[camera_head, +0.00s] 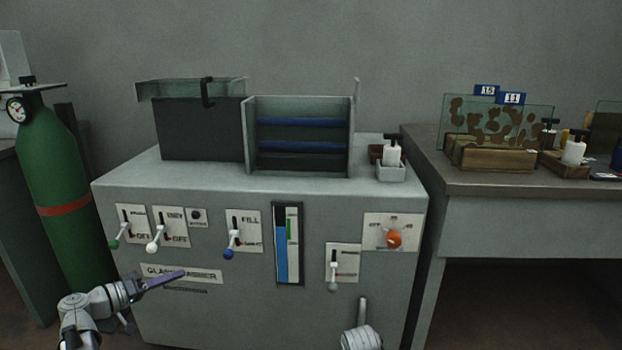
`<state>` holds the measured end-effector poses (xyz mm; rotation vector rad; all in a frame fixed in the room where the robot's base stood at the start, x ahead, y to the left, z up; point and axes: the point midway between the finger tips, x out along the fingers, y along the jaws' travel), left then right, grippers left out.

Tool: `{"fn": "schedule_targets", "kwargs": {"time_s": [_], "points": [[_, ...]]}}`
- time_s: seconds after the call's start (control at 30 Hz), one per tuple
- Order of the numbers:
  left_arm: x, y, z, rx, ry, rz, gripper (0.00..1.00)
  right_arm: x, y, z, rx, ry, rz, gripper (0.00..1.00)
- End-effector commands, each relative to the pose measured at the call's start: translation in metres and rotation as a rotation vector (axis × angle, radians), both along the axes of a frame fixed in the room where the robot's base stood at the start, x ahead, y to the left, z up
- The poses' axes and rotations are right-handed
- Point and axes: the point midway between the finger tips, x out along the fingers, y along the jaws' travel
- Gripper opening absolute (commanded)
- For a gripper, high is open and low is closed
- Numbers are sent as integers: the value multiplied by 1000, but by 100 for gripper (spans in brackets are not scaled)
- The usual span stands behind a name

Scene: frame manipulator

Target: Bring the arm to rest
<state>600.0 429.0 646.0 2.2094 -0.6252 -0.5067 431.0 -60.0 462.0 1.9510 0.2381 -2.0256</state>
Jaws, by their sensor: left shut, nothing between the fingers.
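My left arm (92,308) comes in at the lower left, in front of the grey washer cabinet (235,300). My left gripper (180,273) is shut and empty, its narrow purple-grey fingers together and pointing right. In the picture it overlaps the cabinet's name label (205,275); I cannot tell whether it touches the front.
Levers with a green (114,244), a white (152,247) and a blue knob (229,253) stick out above my left gripper. An orange knob (394,238) is at the right. A green gas cylinder (62,170) stands left; a table (500,188) stands right.

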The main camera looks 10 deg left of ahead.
Motion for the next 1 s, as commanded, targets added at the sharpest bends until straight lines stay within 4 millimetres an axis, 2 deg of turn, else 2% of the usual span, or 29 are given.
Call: {"fn": "schedule_targets", "kwargs": {"time_s": [0.13, 0.23, 0.3, 0.4, 0.5, 0.6, 0.7, 0.8, 1.0], "points": [[7, -84, -27, 65, 153, -138, 0, 0, 0, 6, 0, 0, 0, 50], [2, -149, -55, 146, 296, -247, 0, 0, 0, 11, -1, 0, 0, 50], [-8, -189, -72, 211, 391, -313, 0, 0, 0, 14, -1, 0, 0, 50], [-27, -239, -95, 319, 516, -395, 0, 0, 0, 17, -1, 1, 0, 50], [-51, -280, -114, 443, 630, -459, 0, 0, 0, 21, -1, 1, 0, 50], [-77, -312, -130, 582, 728, -505, 0, 0, 0, 25, -1, 1, 1, 50], [-103, -335, -141, 731, 805, -531, 0, 0, 0, 29, -2, 0, 1, 50], [-125, -349, -147, 867, 859, -536, 0, 0, 0, 32, -2, 0, 1, 50], [-154, -363, -148, 1087, 905, -512, 0, 0, -1, 37, -2, 0, 1, 50]]}}
